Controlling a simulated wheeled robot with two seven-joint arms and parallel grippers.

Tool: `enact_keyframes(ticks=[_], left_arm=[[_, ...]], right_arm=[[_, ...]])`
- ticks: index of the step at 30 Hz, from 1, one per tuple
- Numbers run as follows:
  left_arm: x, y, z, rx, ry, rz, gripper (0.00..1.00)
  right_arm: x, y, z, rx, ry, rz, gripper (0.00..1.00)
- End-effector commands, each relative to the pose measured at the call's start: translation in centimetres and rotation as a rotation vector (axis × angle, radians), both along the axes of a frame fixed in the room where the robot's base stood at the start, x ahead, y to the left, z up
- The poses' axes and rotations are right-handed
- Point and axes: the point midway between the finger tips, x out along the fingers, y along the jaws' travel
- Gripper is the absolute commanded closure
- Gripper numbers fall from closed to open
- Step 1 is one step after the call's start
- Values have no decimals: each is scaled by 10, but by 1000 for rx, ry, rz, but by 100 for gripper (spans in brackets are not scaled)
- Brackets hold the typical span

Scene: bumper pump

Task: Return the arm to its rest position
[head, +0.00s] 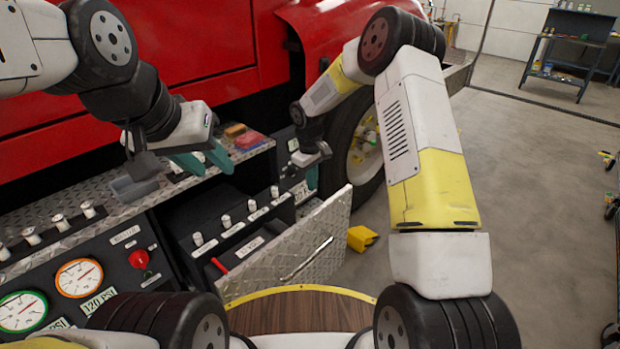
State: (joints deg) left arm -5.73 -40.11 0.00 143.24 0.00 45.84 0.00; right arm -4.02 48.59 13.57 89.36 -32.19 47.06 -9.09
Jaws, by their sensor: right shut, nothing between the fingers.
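My left arm comes in from the upper left. Its gripper (206,161) has teal fingers spread apart and hangs over the diamond-plate ledge of the red truck, with nothing seen between the fingers. My right arm, white and yellow, reaches forward on the right side and bends down beside the truck's front wheel. Its gripper (311,176) is small in view, near the wheel and the right end of the pump panel. It is shut and empty, its fingertips partly hard to make out.
The pump panel (150,235) has gauges, a red knob and several levers. An open diamond-plate door (300,250) juts out from it. A yellow wheel chock (362,238) lies on the floor. Small coloured blocks (248,139) lie on the ledge. The floor (540,190) at right is mostly clear.

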Motion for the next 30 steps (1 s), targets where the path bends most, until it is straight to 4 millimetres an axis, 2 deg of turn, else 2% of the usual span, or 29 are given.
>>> enact_keyframes(ticks=[10, 14, 17, 20, 24, 30], left_arm=[[0, 0, 0, 0, 0, 0, 64], [0, 0, 0, 0, 0, 0, 64], [0, 0, 0, 0, 0, 0, 64], [0, 0, 0, 0, 0, 0, 64], [0, 0, 0, 0, 0, 0, 64], [0, 0, 0, 0, 0, 0, 64]], right_arm=[[0, 0, 2, 1, -1, -1, 100], [-2, -5, 21, 3, -17, -18, 100], [-12, -15, 58, 10, -48, -54, 100], [-30, -30, 106, 24, -90, -109, 100], [-67, -50, 168, 57, -147, -200, 100], [-133, -75, 235, 123, -224, -334, 100]])
